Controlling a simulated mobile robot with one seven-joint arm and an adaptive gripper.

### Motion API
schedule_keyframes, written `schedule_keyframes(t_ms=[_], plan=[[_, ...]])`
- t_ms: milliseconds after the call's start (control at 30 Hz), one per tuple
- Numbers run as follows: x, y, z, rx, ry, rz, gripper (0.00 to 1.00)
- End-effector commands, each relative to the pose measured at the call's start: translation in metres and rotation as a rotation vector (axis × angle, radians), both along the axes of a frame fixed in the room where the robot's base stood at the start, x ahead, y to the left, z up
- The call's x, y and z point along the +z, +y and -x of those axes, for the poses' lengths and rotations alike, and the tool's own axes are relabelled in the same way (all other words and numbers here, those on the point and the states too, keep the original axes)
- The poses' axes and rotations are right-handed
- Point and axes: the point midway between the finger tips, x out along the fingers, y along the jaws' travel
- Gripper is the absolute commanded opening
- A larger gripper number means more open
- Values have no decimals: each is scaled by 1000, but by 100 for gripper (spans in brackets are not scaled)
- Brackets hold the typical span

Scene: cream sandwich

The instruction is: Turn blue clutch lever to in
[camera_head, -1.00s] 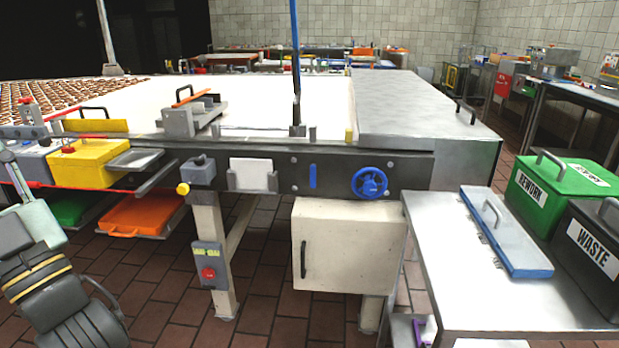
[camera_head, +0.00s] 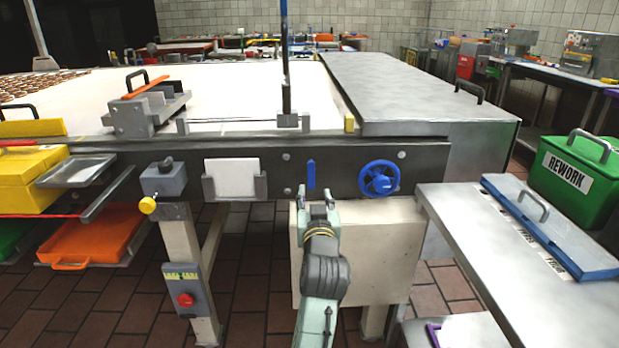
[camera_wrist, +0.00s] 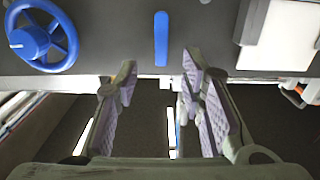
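The blue clutch lever (camera_head: 311,174) is a short upright bar on the dark side panel (camera_head: 450,160) of the conveyor table. It also shows upright in the wrist view (camera_wrist: 161,38), at the top middle. My gripper (camera_head: 317,192) is just below the lever in the head view, in front of the panel's lower edge. In the wrist view its two fingers (camera_wrist: 160,85) are spread apart with nothing between them, and the lever lies beyond the tips, centred on the gap. No contact with the lever shows.
A blue handwheel (camera_head: 379,178) is on the panel right of the lever. A white card in a holder (camera_head: 232,178) is to the left. A beige cabinet (camera_head: 385,250) hangs below, behind my arm. A steel side table (camera_head: 480,240) stands at the right.

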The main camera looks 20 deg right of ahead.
Motion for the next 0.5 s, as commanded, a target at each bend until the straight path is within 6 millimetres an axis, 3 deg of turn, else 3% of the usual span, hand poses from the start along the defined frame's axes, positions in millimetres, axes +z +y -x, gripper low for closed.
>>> schedule_keyframes(t_ms=[300, 500], plan=[[3, -15, -58, 3, -2, -1, 37], [2, -22, -83, 2, -3, 0, 37]])
